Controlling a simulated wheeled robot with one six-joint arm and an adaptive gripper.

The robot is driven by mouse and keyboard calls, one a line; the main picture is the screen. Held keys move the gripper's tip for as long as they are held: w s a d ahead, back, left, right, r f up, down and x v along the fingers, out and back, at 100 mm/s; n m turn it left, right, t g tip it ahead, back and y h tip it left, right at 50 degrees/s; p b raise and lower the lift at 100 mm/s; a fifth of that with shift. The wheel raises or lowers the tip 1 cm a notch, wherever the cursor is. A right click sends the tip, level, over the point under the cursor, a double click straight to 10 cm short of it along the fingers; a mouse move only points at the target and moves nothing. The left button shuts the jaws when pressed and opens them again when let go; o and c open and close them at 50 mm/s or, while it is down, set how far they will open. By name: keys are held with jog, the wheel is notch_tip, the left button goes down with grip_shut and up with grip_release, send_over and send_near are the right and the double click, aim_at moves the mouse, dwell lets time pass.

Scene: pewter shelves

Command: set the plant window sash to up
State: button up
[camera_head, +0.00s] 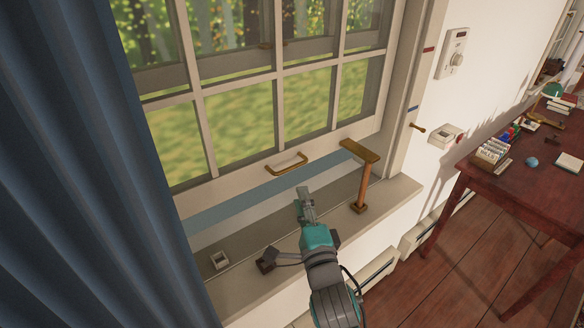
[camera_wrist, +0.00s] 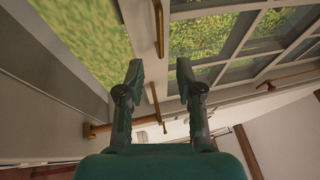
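The window sash (camera_head: 237,187) is a pale multi-pane frame with a brass pull handle (camera_head: 287,167) on its bottom rail. A blue-grey band (camera_head: 250,202) shows below that rail; I cannot tell whether it is a gap. My gripper (camera_head: 304,192) is over the sill, just below and right of the handle in the head view, apart from it. In the wrist view my gripper (camera_wrist: 159,68) has its two fingers spread with nothing between them. The handle (camera_wrist: 158,28) shows beyond the fingertips there.
A blue curtain (camera_head: 90,180) hangs at left; a red table (camera_head: 520,195) stands right.

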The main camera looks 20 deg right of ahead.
aim_at(292, 168)
jog(key=x, duration=1)
jog(key=shift+w+r, duration=0.1)
jog(key=shift+w, duration=0.25)
grip_shut()
